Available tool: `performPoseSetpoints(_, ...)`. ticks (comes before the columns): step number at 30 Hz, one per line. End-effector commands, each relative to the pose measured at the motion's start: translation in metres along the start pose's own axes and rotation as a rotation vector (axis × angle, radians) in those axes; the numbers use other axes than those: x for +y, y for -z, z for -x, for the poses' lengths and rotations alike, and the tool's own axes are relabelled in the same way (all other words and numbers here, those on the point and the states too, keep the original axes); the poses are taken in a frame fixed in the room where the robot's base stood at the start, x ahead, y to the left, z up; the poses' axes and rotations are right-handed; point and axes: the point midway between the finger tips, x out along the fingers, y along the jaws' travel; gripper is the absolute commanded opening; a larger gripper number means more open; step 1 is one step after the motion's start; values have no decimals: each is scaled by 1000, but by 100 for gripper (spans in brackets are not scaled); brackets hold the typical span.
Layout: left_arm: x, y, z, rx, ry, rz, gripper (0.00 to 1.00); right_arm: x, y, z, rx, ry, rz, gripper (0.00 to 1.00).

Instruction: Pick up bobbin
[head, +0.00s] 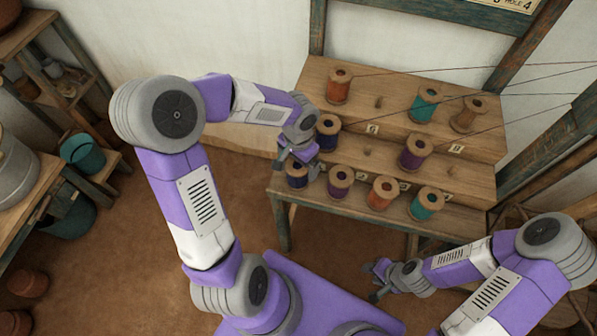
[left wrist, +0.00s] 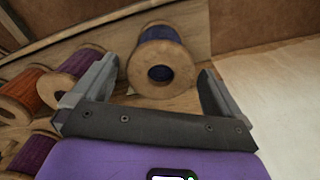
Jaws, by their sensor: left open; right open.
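A dark blue bobbin (head: 297,178) with wooden ends stands at the left end of the front row on the stepped wooden rack. In the left wrist view this blue bobbin (left wrist: 165,62) shows between the two fingertips, with gaps on both sides. My right gripper (head: 376,281) is open and empty, low in front of the rack.
A purple bobbin (head: 338,183), an orange bobbin (head: 382,193) and a teal bobbin (head: 427,203) share the front row. Another dark blue bobbin (head: 327,133) stands one step higher, close to my left gripper. Threads stretch rightward from upper bobbins.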

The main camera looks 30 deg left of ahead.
Motion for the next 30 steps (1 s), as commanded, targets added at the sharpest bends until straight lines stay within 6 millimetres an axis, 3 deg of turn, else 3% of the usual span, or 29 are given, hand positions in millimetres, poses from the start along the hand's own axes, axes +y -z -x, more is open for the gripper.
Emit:
performPoseSetpoints(1,0,-2,-12,-4,-3,1,100,2,0,-6,0,0,0,43)
performPoseSetpoints(6,1,-3,-34,-2,-2,0,100,5,1,-13,0,0,0,43)
performPoseSetpoints(15,0,-3,-37,-1,-2,0,100,5,1,-13,1,0,0,43)
performPoseSetpoints(26,0,-3,-37,-1,-2,1,46,5,1,-13,1,0,0,43)
performPoseSetpoints(30,0,-3,-36,0,-2,0,43,5,1,-13,1,0,0,43)
